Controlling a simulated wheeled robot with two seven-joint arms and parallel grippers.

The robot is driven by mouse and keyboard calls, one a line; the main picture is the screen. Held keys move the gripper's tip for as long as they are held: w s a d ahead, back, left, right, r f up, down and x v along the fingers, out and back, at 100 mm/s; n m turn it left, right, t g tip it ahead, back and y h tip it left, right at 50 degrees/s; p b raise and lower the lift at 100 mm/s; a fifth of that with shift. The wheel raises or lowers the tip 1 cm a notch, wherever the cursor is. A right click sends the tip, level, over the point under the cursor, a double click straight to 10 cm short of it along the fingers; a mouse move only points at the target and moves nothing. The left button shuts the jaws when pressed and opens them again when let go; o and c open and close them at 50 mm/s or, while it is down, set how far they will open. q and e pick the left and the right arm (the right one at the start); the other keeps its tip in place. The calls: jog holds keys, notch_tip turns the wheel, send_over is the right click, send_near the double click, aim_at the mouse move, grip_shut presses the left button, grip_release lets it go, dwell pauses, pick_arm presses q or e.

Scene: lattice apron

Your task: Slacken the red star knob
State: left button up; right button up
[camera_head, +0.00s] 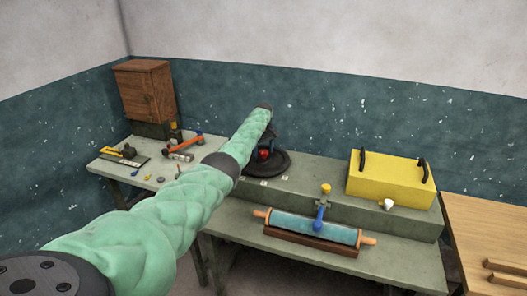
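The red star knob (265,154) shows as a small red patch above a round black base (284,163) on the bench's raised back part. My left arm, in a green quilted sleeve, reaches from the lower left to the middle of the picture. Its dark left gripper (268,144) points down at the knob from above. The fingers are very small and partly behind the sleeve, so I cannot tell whether they touch the knob or are open or shut. A small blue part shows right by the knob. My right gripper is out of view.
A yellow box (388,180) with black handles stands on the right of the raised part. A blue roller (314,229) with wooden ends lies in front. Tools, including an orange-handled one (184,144), lie at left by a wooden cabinet (144,90). A wooden table (485,235) is at right.

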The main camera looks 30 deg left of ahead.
aim_at(263, 151)
pick_arm(q)
jog(key=shift+f, duration=0.1)
jog(key=shift+r+b, duration=0.3)
jog(key=shift+r, duration=0.25)
notch_tip(263, 151, up, 5)
jog(key=shift+b, duration=0.85)
jog(key=shift+r, duration=0.8)
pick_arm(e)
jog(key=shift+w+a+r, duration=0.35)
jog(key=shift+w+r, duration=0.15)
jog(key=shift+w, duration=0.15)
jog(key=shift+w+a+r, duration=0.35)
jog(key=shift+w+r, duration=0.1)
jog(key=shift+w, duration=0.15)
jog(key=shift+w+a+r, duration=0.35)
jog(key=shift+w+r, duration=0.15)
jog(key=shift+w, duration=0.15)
